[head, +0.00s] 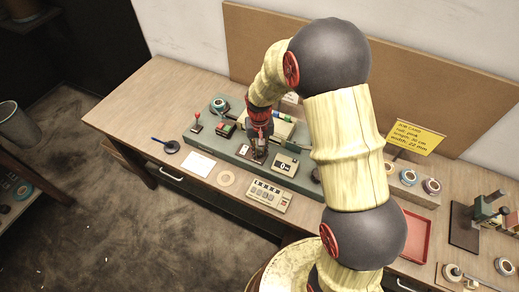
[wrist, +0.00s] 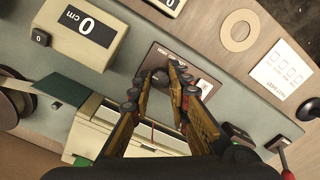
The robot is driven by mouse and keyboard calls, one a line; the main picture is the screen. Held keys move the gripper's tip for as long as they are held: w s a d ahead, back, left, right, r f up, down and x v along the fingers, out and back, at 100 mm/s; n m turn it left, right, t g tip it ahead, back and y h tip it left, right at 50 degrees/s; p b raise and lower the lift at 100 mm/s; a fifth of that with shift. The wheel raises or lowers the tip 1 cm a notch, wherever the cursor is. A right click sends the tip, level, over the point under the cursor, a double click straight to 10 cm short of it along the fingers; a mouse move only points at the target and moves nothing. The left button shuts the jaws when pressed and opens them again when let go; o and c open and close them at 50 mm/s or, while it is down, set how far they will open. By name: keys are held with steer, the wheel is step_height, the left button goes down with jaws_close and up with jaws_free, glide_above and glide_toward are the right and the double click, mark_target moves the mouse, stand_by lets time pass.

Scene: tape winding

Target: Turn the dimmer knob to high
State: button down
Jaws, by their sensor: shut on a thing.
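The dimmer knob (wrist: 159,78) is a dark round knob on a brown plate (wrist: 205,72), which is set in the grey-green machine base (wrist: 130,58). My gripper (wrist: 162,74) has its fingertips on both sides of the knob in the wrist view and is closed on it. In the head view my gripper (head: 259,154) points down at the same plate, and the knob is hidden there.
A counter box reading 0 cm (wrist: 85,32) stands close beside the plate; it also shows in the head view (head: 285,166). A keypad box (head: 268,194), a tape ring (head: 226,178) and a white card (head: 199,164) lie in front. A red-tipped lever (head: 197,120) stands left. A yellow job card (head: 414,137) stands right.

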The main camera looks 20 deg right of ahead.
mark_target(259, 153)
stand_by(0.4)
steer(key=c, duration=1.7)
jaws_free()
steer(key=shift+o, duration=0.2)
step_height(259, 153, up, 12)
steer(key=s+r+n+t, duration=0.1)
steer(key=s+r+t, duration=0.1)
steer(key=s+r, duration=0.6)
steer(key=s+r+n+t+b, duration=0.1)
steer(key=s+r+t, duration=0.2)
steer(key=s+r, duration=0.6)
steer(key=shift+s+t+b, duration=0.3)
steer(key=shift+s, duration=3.45)
